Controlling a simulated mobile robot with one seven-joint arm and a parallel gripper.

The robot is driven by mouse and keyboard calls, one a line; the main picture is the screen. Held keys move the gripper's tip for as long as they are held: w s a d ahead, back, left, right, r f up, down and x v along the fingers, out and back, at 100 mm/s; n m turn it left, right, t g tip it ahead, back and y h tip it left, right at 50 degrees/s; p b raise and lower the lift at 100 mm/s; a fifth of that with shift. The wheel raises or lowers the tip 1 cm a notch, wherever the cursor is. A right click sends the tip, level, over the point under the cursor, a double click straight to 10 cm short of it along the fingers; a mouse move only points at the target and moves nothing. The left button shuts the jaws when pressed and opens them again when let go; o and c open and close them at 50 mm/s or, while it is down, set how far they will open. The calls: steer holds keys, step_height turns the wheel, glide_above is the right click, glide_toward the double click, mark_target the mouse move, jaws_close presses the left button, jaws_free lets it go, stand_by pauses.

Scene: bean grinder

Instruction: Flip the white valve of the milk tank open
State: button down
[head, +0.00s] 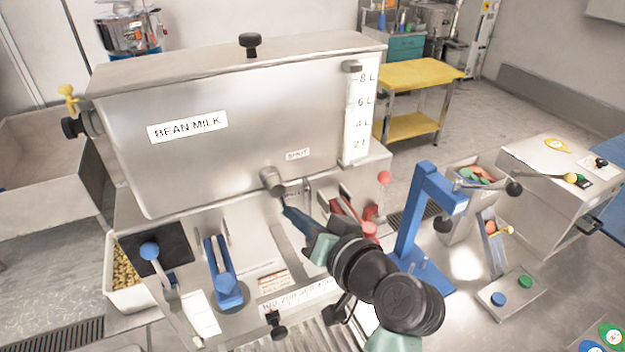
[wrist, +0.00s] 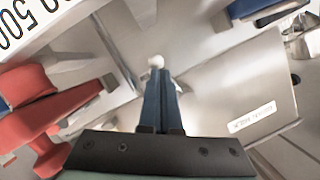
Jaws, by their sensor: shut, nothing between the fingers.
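The steel milk tank (head: 235,130) bears a "BEAN MILK" label and a small "SHUT" label (head: 298,154). A grey cylindrical spout or valve body (head: 272,181) sticks out low on its front. My gripper (head: 286,211), with blue fingers, is just below and in front of that spout. In the wrist view my gripper (wrist: 159,72) has its fingers together and empty. A small white knob (wrist: 156,61), seemingly the valve handle's end, shows right at the fingertips; I cannot tell if they touch. The rest of the handle is hidden. The tank also shows in the wrist view (wrist: 245,90).
A blue lever stand (head: 222,275) is left of my gripper and a blue arch-shaped frame (head: 415,215) is right. Red parts (head: 350,212) lie close on the right. They also show in the wrist view (wrist: 50,115). A yellow table (head: 418,73) stands behind.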

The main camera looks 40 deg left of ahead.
steer(key=shift+s+a+f+m, duration=0.15)
steer(key=shift+s+m, duration=0.15)
steer(key=shift+m, duration=0.2)
stand_by(0.4)
